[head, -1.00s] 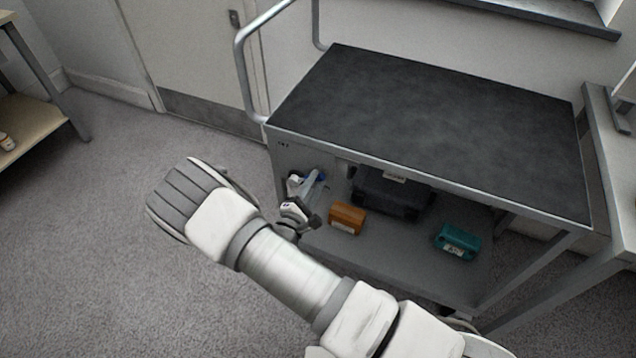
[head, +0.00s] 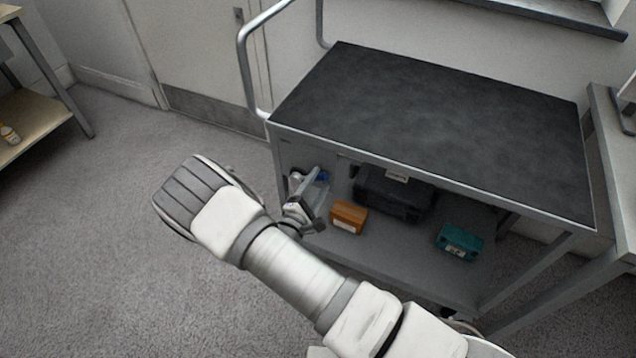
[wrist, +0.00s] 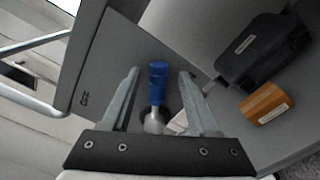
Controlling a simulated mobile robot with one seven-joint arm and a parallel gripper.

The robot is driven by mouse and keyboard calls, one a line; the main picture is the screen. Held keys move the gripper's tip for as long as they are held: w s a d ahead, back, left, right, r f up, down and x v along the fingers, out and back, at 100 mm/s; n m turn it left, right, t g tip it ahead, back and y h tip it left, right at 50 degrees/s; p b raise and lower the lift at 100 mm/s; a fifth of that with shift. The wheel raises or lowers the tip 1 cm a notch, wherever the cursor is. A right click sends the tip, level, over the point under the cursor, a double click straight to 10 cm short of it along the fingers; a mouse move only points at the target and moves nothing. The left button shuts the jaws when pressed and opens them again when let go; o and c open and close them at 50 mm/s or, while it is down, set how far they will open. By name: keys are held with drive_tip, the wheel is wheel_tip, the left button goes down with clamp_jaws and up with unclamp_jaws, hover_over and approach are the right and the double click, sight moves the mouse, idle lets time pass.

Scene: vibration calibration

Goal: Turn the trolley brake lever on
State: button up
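The trolley (head: 440,120) has a dark top and a tubular handle at its left end. Its brake lever (wrist: 157,82) has a blue grip and a metal stem on a round pivot, seen in the wrist view on the grey side panel. In the head view a bit of blue of the lever (head: 323,176) shows, mostly behind my gripper. My gripper (wrist: 160,80) is open, with one finger on each side of the lever and visible gaps to both. In the head view my gripper (head: 312,185) is at the trolley's left end, partly hidden by my arm.
On the lower shelf are a black case (head: 393,193), an orange box (head: 348,217) and a teal box (head: 459,242). A bench (head: 612,160) stands close on the right. A shelf unit (head: 30,120) is at the far left. The floor left of the trolley is clear.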

drive_tip(key=p+v, duration=0.2)
drive_tip(key=v, duration=1.5)
drive_tip(key=shift+s+p, duration=0.2)
drive_tip(key=shift+p, duration=0.15)
drive_tip(key=shift+r, duration=0.1)
drive_tip(key=w+d+r+m+g+h, duration=0.2)
drive_tip(key=d+r+m+g+h, duration=0.2)
drive_tip(key=d+r+m+g, duration=1.2)
drive_tip(key=s+d+r+m+y, duration=0.1)
drive_tip(key=s+d+r+y, duration=0.3)
drive_tip(key=r, duration=0.3)
drive_tip(key=s+d+r+m+y, duration=0.1)
drive_tip(key=s+d+r+y, duration=0.25)
drive_tip(key=r, duration=0.35)
drive_tip(key=s+r+m+t+y+p, duration=0.1)
drive_tip(key=r+t+p, duration=0.1)
drive_tip(key=r+p, duration=0.6)
drive_tip(key=s+d+r+t+y+p, duration=0.1)
drive_tip(key=s+r+t+p, duration=0.1)
drive_tip(key=r+p, duration=0.7)
wheel_tip(320, 180, up, 7)
drive_tip(key=shift+s+d+f+m+t+y, duration=0.1)
drive_tip(key=shift+s+d+m+t+y, duration=0.05)
drive_tip(key=shift+d+m+t+y, duration=0.2)
